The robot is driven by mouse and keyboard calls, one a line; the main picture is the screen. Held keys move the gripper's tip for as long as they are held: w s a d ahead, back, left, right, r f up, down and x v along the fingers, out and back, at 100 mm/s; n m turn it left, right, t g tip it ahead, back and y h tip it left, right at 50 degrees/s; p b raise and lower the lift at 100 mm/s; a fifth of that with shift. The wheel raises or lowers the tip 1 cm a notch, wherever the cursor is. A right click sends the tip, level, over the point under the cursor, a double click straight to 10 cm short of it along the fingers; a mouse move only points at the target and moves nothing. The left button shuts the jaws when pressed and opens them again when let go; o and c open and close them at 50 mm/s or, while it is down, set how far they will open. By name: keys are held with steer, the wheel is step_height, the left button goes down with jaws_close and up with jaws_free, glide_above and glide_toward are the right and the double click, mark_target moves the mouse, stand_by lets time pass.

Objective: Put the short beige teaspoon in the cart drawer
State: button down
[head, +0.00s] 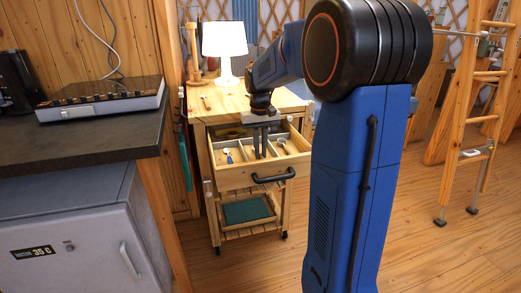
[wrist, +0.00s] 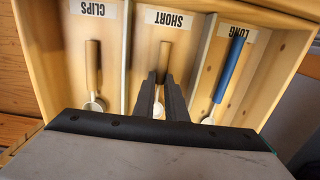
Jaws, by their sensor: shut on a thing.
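The open cart drawer (head: 240,170) has three compartments, labelled CLIPS, SHORT and LONG in the wrist view. My gripper (head: 261,155) reaches down into the middle one. In the wrist view, my gripper's fingers (wrist: 161,85) are shut on a short beige-handled teaspoon (wrist: 164,56) in the SHORT compartment. Another beige-handled spoon (wrist: 92,65) lies in the CLIPS compartment; a blue-handled spoon (wrist: 229,68) lies in the LONG compartment.
The cart top (head: 222,108) carries a white lamp (head: 223,43) and small wooden items. The drawer's dark handle (head: 273,177) faces front. Thin dividers separate the compartments. A dark counter (head: 90,125) above a grey cabinet (head: 70,240) stands at left. Wooden floor is clear in front.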

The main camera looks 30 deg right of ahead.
steer(key=shift+f, duration=0.3)
steer(key=c, duration=1.1)
jaws_free()
steer(key=shift+r, duration=0.1)
steer(key=shift+r, duration=3.4)
steer(key=r, duration=1.7)
steer(key=shift+w+d+r, duration=0.1)
steer(key=shift+w+r, duration=0.1)
steer(key=shift+w, duration=0.15)
steer(key=shift+s, duration=0.1)
